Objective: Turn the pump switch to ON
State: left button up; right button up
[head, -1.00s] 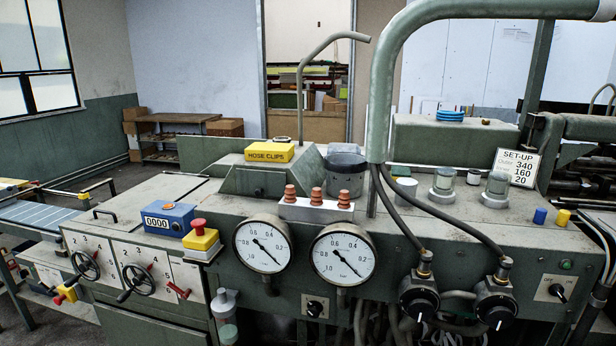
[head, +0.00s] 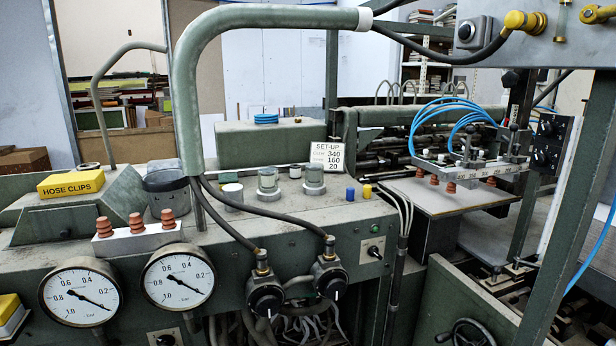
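A light plate (head: 364,250) with a black rotary switch (head: 375,252) is on the right end of the green machine's front panel. Small lettering above the knob is too small to read for sure, and I cannot tell which setting the knob points to. A green lamp (head: 374,228) sits just above it. A second black switch (head: 165,341) shows below the gauges, cut by the lower edge of the view. I cannot tell from lettering which one is the pump switch. Neither of my grippers is in view.
Two round gauges (head: 80,292) and two black valves with hoses (head: 266,297) are on the same panel. Grey cables (head: 400,215) hang just right of the plate switch. A handwheel (head: 470,333) and green frame post (head: 575,215) stand further right.

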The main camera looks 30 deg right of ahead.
aim_at(373, 252)
jog(key=z, duration=1.4)
